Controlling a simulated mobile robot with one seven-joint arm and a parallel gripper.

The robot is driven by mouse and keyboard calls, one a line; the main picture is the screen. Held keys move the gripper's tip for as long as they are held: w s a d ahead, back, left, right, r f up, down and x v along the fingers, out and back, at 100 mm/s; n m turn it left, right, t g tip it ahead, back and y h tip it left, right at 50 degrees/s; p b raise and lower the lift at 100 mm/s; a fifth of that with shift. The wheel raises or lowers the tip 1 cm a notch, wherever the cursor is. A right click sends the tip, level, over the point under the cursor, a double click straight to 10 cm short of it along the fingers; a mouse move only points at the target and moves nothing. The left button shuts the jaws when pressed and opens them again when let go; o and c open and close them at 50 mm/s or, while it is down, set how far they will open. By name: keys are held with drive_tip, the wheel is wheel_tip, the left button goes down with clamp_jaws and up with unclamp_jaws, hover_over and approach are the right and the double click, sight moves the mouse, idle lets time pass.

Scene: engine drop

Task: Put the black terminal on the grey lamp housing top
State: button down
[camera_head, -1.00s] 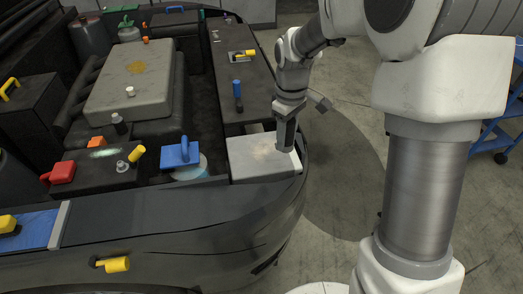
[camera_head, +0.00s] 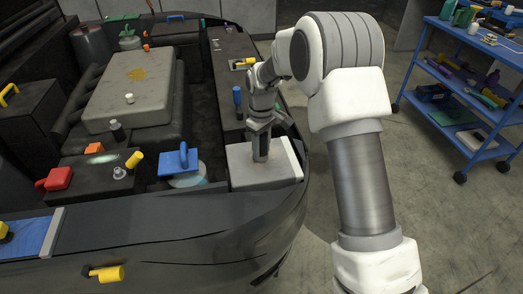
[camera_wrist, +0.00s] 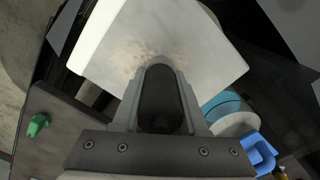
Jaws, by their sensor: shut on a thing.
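The grey lamp housing top (camera_head: 284,170) is a pale, flat panel at the front right corner of the engine bay, with a brownish stain. It also shows in the wrist view (camera_wrist: 205,50), ahead of the fingers. My gripper (camera_head: 261,157) points down over the left-middle part of this panel. In the wrist view my gripper (camera_wrist: 160,72) is shut on the black terminal (camera_wrist: 160,98), a dark rounded piece between the fingers. The terminal's lower end is hidden, and I cannot tell whether it touches the panel.
A blue-handled block (camera_head: 178,160) sits on a pale blue round cap left of the housing. A blue cart (camera_head: 465,85) stands at the far right. Floor between cart and car is clear.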

drive_tip(key=shift+f, duration=0.25)
drive_tip(key=shift+c, duration=2.2)
unclamp_jaws()
wheel_tip(320, 180, up, 12)
drive_tip(key=shift+r+p, duration=0.2)
drive_tip(key=shift+p, duration=0.95)
